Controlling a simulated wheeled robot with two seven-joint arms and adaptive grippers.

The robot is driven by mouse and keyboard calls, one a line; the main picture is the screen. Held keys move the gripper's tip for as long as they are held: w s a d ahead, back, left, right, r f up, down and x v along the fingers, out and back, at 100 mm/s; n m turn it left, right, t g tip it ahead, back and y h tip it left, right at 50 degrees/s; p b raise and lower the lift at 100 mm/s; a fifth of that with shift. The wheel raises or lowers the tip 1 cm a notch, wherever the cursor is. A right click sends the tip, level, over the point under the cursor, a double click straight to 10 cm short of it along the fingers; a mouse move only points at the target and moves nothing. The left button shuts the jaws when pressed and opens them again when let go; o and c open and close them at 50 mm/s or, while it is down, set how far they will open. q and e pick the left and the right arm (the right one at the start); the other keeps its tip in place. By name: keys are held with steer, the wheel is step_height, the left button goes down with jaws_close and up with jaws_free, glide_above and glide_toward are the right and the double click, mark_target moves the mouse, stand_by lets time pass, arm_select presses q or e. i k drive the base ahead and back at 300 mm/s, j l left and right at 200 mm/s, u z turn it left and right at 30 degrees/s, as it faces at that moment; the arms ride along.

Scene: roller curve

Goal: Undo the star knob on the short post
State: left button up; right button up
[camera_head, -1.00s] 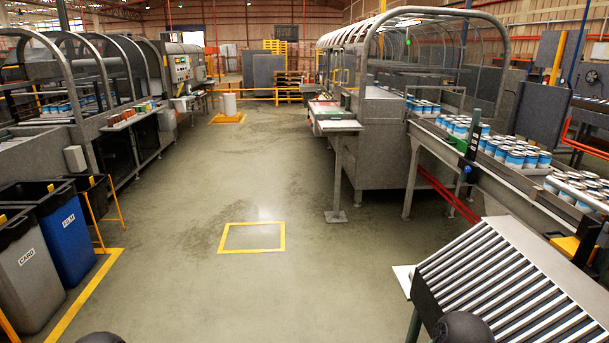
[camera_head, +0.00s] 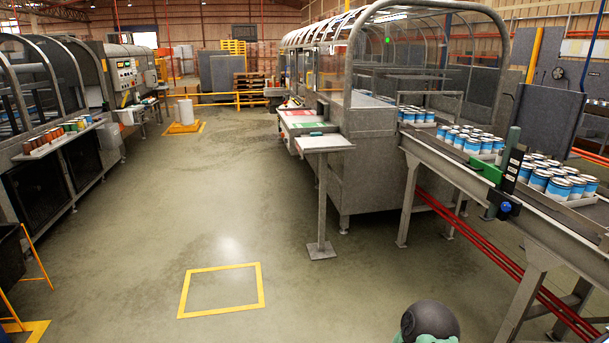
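A small blue knob (camera_head: 506,207) sits low on a dark upright bracket (camera_head: 511,170) at the near side rail of the conveyor, on the right. It may be the star knob, but it is too small to make out its lobes. A short grey-green post (camera_head: 513,138) rises behind the bracket, and a green block (camera_head: 485,169) is beside it on the rail. Neither gripper is in view. A rounded dark part at the bottom, right of centre, looks like a piece of my own arm.
The conveyor (camera_head: 560,222) carries trays of blue-and-white cans and stands on grey legs with red rails below. A small side table (camera_head: 325,143) stands left of it. The floor around the yellow floor square (camera_head: 222,291) is clear. A machine line runs along the left.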

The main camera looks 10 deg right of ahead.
mark_target(505, 207)
steer(key=i+z, duration=0.4)
steer(key=i, duration=0.15)
steer(key=i+z, duration=0.35)
steer(key=i, duration=0.25)
steer(key=i+j+z, duration=0.4)
steer(key=i+l, duration=0.1)
steer(key=i, duration=0.05)
